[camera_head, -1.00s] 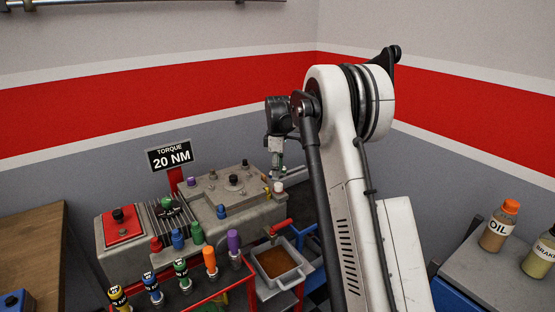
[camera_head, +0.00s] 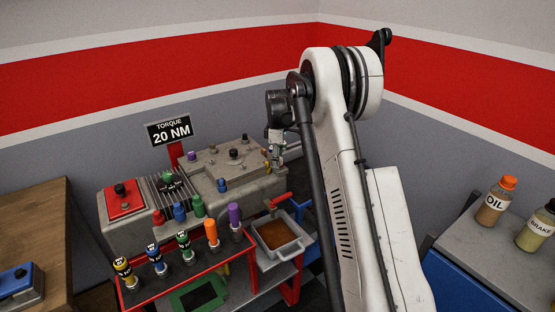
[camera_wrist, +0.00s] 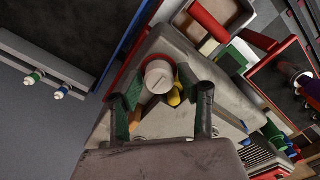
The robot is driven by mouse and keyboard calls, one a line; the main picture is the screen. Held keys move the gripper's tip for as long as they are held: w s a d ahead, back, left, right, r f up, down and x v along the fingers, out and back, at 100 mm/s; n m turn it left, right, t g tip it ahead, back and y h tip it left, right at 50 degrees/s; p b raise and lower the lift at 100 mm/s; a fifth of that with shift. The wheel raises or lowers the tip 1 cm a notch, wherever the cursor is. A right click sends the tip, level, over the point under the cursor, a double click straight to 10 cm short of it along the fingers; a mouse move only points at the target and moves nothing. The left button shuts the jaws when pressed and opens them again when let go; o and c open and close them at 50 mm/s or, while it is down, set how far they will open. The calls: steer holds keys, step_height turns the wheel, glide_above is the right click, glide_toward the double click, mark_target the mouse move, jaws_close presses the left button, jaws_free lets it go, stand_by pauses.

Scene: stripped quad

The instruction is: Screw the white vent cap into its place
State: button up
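The white vent cap (camera_wrist: 158,76) shows in the wrist view as a round white top with a line across it and a red ring partly around it. It sits on the grey metal housing (camera_wrist: 200,75). My gripper (camera_wrist: 163,98) is open, with its two fingers on either side below the cap in the picture and a gap between them. I cannot tell how far above the cap the fingertips are. In the head view my gripper (camera_head: 277,150) is over the right end of the housing (camera_head: 240,180), and the cap cannot be made out there.
A yellow part (camera_wrist: 174,96) is close beside the cap. A grey tray of brown fluid (camera_head: 280,238) and a red handle (camera_head: 281,201) are in front of the housing. Several coloured caps (camera_head: 184,245) stand on a red rack at the left. Bottles (camera_head: 495,205) stand at the right.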

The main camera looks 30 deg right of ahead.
jaws_close()
steer(key=shift+m+b, duration=0.5)
steer(key=shift+m, duration=0.6)
steer(key=shift+m+b, duration=0.5)
steer(key=shift+m, duration=0.5)
steer(key=shift+d+m+b, duration=0.1)
steer(key=shift+m+b, duration=0.2)
steer(key=shift+m, duration=0.7)
steer(key=shift+w, duration=0.1)
steer(key=shift+m+b, duration=0.5)
steer(key=shift+m, duration=0.6)
